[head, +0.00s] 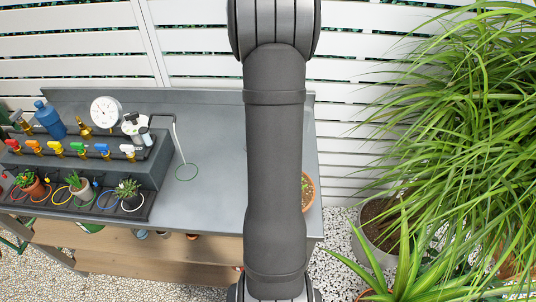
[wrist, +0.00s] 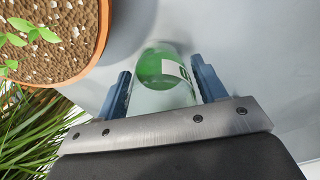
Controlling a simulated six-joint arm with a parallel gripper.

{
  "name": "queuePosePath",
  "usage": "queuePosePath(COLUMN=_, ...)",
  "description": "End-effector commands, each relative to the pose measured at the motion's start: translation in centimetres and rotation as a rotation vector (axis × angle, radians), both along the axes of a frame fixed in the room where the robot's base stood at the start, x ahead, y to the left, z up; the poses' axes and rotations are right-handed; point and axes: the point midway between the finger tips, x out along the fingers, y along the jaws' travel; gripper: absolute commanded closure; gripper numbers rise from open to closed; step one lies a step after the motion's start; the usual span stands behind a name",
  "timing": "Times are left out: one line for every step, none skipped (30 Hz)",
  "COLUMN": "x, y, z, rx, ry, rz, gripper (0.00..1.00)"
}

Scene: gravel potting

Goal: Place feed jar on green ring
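The feed jar, clear with a green part and a white label (wrist: 165,77), lies between the two blue fingers of my gripper (wrist: 163,85) in the wrist view. The fingers stand apart on either side of it. Whether they press on the glass or leave a thin gap, I cannot tell. The jar's lower part is hidden behind the gripper's metal plate. In the head view my arm hides the gripper and the jar. The green ring (head: 187,172) lies flat and empty on the grey bench, left of my arm.
A dark stepped rack (head: 140,175) with valves, gauge and small plants is at left. A terracotta pot (wrist: 95,60) sits close beside the jar; it also shows right of my arm (head: 309,193).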

Motion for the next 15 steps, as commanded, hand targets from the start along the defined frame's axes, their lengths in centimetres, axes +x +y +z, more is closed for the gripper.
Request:
queuePosePath(x=0.0, y=0.0, z=0.0, rx=0.000, ry=0.000, rz=0.000, gripper=0.26)
queuePosePath(x=0.0, y=0.0, z=0.0, rx=0.000, ry=0.000, rz=0.000, gripper=0.26)
queuePosePath(x=0.0, y=0.0, z=0.0, rx=0.000, ry=0.000, rz=0.000, gripper=0.26)
queuePosePath(x=0.0, y=0.0, z=0.0, rx=0.000, ry=0.000, rz=0.000, gripper=0.26)
queuePosePath(x=0.0, y=0.0, z=0.0, rx=0.000, ry=0.000, rz=0.000, gripper=0.26)
queuePosePath(x=0.0, y=0.0, z=0.0, rx=0.000, ry=0.000, rz=0.000, gripper=0.26)
queuePosePath(x=0.0, y=0.0, z=0.0, rx=0.000, ry=0.000, rz=0.000, gripper=0.26)
queuePosePath(x=0.0, y=0.0, z=0.0, rx=0.000, ry=0.000, rz=0.000, gripper=0.26)
queuePosePath(x=0.0, y=0.0, z=0.1, rx=0.000, ry=0.000, rz=0.000, gripper=0.26)
queuePosePath(x=0.0, y=0.0, z=0.1, rx=0.000, ry=0.000, rz=0.000, gripper=0.26)
queuePosePath(x=0.0, y=0.0, z=0.2, rx=0.000, ry=-0.001, rz=0.000, gripper=0.26)
queuePosePath(x=0.0, y=0.0, z=0.5, rx=0.000, ry=-0.001, rz=0.000, gripper=0.26)
queuePosePath(x=0.0, y=0.0, z=0.7, rx=0.000, ry=-0.002, rz=0.000, gripper=0.26)
queuePosePath(x=0.1, y=0.0, z=1.1, rx=0.000, ry=-0.002, rz=0.000, gripper=0.26)
queuePosePath(x=0.1, y=0.0, z=1.6, rx=0.000, ry=-0.003, rz=0.000, gripper=0.26)
